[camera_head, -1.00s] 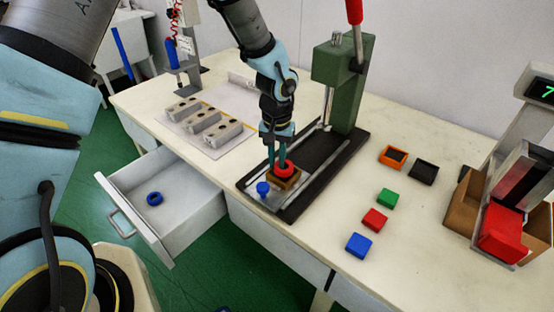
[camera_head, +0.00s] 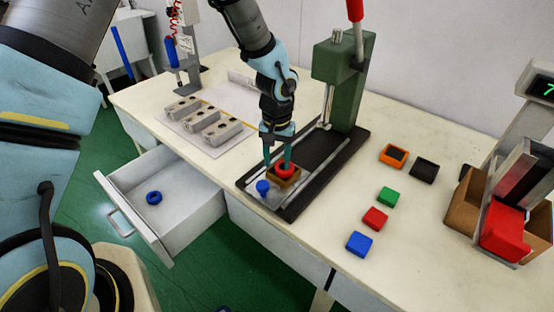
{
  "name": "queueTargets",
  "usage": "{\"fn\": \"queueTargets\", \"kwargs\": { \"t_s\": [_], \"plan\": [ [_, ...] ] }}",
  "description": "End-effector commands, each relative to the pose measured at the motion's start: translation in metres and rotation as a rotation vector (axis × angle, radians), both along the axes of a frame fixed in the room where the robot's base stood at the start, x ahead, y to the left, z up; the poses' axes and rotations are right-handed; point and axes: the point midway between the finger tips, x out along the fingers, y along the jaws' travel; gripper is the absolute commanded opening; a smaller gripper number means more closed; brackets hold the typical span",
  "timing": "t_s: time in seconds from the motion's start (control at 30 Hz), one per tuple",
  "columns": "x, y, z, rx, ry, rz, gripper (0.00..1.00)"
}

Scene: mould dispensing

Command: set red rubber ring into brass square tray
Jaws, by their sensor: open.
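The red rubber ring (camera_head: 285,170) sits at the brass square tray (camera_head: 281,182), within its outline as seen from here. Whether it lies fully flat on the tray floor is too small to tell. The tray stands on the dark base of the green press, near its front end. My gripper (camera_head: 278,165) is directly above the tray, its fingers open, one on either side of the ring. The fingertips hide part of the ring and the tray.
The green press (camera_head: 340,75) rises behind my gripper. A blue knob (camera_head: 263,187) is beside the tray. Grey mould blocks (camera_head: 204,119) lie to the left. An open drawer (camera_head: 190,205) holds a blue ring (camera_head: 154,198). Small coloured boxes (camera_head: 376,218) stand to the right.

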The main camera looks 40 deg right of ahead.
Motion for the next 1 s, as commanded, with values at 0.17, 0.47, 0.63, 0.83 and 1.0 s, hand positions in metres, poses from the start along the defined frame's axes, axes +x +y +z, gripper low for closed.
{"fn": "queueTargets", "kwargs": {
  "t_s": [0.17,0.47,0.63,0.83,1.0],
  "plan": [
    [0.000,0.000,0.002,-0.001,-0.001,0.000,0.53],
    [0.001,-0.001,0.047,-0.004,-0.003,0.001,0.53],
    [0.001,-0.001,0.080,-0.005,-0.004,0.001,0.53],
    [0.000,0.000,0.103,-0.002,-0.001,0.001,0.53],
    [0.000,0.000,0.108,0.000,0.000,0.000,0.53]
  ]
}}
